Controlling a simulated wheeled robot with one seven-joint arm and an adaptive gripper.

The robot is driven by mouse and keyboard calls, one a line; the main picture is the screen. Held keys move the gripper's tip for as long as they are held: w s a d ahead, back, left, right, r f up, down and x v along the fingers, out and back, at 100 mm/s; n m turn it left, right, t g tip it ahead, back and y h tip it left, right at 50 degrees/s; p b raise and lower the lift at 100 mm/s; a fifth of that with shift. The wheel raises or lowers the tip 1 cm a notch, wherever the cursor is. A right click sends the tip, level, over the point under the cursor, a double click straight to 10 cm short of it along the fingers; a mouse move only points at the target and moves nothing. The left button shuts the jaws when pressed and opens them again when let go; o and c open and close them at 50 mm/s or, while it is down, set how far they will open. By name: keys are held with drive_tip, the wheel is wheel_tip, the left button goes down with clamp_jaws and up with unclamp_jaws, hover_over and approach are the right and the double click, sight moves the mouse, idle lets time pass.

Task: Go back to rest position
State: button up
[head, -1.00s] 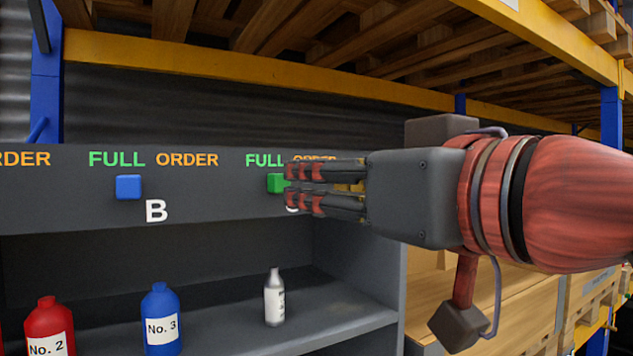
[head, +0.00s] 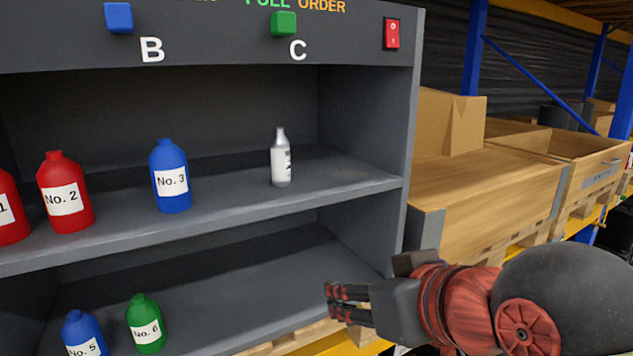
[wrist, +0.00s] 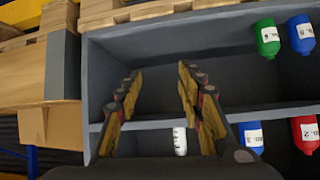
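My gripper (head: 331,300) is low at the right in the head view, in front of the lower right part of the grey shelf unit (head: 409,130). In the wrist view its two fingers (wrist: 160,76) stand apart with nothing between them. A blue button (head: 118,18) sits above the letter B and a green button (head: 283,23) above the letter C on the top panel. My gripper is well below both and apart from them. A red rocker switch (head: 392,33) is at the panel's right end.
The upper shelf holds a red No. 2 bottle (head: 65,192), a blue No. 3 bottle (head: 170,175) and a white bottle (head: 281,158). Below are a blue No. 5 bottle (head: 84,335) and a green No. 6 bottle (head: 146,324). Wooden crates (head: 490,190) stand to the right.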

drive_tip(key=s+d+f+m+g+h+b, duration=0.1)
drive_tip(key=d+f+b, duration=0.3)
drive_tip(key=f, duration=1)
drive_tip(key=s+d+f+m+g+h+b, duration=0.1)
drive_tip(key=s+d+f+b, duration=0.3)
drive_tip(key=f+b, duration=0.5)
drive_tip(key=s+d+f+m+g+h+b, duration=0.1)
drive_tip(key=d+f+b, duration=0.4)
drive_tip(key=f, duration=1.6)
drive_tip(key=shift+s+d+m+g+h+b, duration=0.15)
drive_tip(key=shift+s+m+g+h+b, duration=0.4)
drive_tip(key=shift+s, duration=0.7)
